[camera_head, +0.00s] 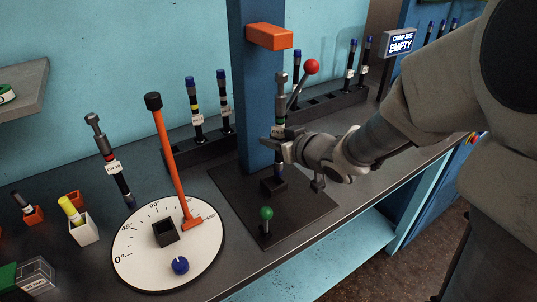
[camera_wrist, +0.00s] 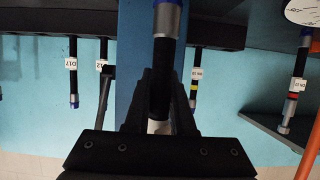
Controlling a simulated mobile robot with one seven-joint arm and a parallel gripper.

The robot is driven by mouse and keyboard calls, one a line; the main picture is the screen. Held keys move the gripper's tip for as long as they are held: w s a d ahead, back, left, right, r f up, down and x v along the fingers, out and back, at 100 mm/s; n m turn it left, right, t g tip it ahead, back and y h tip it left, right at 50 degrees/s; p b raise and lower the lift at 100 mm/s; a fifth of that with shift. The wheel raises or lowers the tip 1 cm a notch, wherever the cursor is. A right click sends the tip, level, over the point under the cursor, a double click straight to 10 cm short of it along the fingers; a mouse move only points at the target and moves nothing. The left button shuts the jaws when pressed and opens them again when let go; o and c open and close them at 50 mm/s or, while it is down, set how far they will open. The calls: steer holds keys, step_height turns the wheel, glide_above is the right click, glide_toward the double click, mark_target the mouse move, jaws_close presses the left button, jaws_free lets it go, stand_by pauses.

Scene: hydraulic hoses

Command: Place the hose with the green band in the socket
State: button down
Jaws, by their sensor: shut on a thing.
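My gripper (camera_head: 282,143) is shut around a dark hose (camera_head: 281,104) in front of the blue column. The hose is upright, with a grey metal fitting on top, a white label and what looks like a green band just above the jaws. Its lower end is over a small black square socket (camera_head: 273,187) on a dark plate; I cannot tell whether the tip is inside it. In the wrist view the hose (camera_wrist: 161,75) runs between my two fingers (camera_wrist: 160,115), with a silver ring and blue end at the top edge.
A white dial (camera_head: 135,255) with a black box (camera_head: 165,232) and a tilted orange lever (camera_head: 170,160) lies to the left. A green-knobbed lever (camera_head: 266,214) stands on the plate. A red-knobbed lever (camera_head: 311,67) and an orange block (camera_head: 270,37) are close by. Racked hoses (camera_head: 195,110) stand behind.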

steer(key=shift+w+a+f, duration=0.1)
steer(key=shift+a+f, duration=0.3)
steer(key=shift+a, duration=0.15)
steer(key=shift+f+b, duration=1)
steer(key=shift+f, duration=0.85)
steer(key=shift+f, duration=0.2)
steer(key=c, duration=0.8)
jaws_free()
steer(key=shift+o, duration=0.2)
